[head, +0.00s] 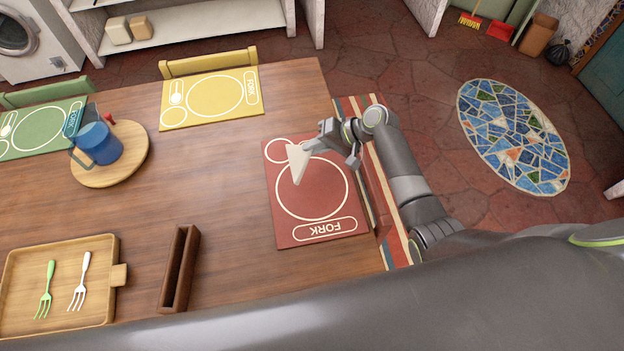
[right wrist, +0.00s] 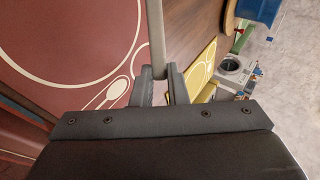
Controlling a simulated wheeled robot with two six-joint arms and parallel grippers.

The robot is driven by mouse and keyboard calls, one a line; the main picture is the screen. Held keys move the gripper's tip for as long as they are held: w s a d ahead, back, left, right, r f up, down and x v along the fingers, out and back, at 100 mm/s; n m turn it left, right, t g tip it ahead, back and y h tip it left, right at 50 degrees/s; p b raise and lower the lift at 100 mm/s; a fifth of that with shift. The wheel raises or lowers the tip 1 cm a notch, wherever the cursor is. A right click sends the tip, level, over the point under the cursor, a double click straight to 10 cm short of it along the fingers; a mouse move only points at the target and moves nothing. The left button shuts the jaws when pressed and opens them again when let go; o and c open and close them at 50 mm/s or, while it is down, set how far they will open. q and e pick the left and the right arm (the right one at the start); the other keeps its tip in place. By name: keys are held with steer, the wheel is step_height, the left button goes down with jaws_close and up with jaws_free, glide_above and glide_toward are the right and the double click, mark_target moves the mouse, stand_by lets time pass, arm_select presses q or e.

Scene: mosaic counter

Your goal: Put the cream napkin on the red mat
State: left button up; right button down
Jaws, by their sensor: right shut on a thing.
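The cream napkin (head: 297,164) is a folded, pointed shape over the upper left part of the red mat (head: 336,203). In the right wrist view the napkin (right wrist: 156,35) shows edge-on as a thin pale strip. My right gripper (head: 309,147) is shut on one end of it, with a finger on each side in the right wrist view (right wrist: 158,78). I cannot tell whether the napkin touches the mat. The red mat, with white outlines and the word FORK, lies flat at the table's right edge; it also fills the left of the right wrist view (right wrist: 55,45). My left gripper is not in view.
A yellow mat (head: 180,100) and a green mat (head: 40,136) lie along the far side. A round board (head: 130,165) bears a blue jug (head: 97,144). A wooden tray (head: 108,262) with two forks and a narrow brown holder (head: 168,272) stand nearer. The middle table is clear.

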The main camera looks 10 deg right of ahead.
arm_select(q)
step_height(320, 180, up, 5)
steer(key=p, duration=0.4)
arm_select(e)
steer(key=s+d+r+m+t+h, duration=0.1)
steer(key=s+d+r+m+t, duration=0.15)
steer(key=s+m+t, duration=0.4)
steer(key=shift+m+g, duration=0.25)
steer(key=shift+g, duration=0.2)
steer(key=f+b, duration=0.6)
steer(key=f, duration=0.1)
steer(key=w+d+f+b, duration=0.1)
steer(key=f+b, duration=0.2)
steer(key=shift+f, duration=0.2)
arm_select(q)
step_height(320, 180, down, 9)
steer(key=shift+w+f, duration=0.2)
arm_select(e)
steer(key=c, duration=1.6)
jaws_free()
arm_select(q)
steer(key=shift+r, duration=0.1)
arm_select(e)
steer(key=shift+s+r, duration=0.1)
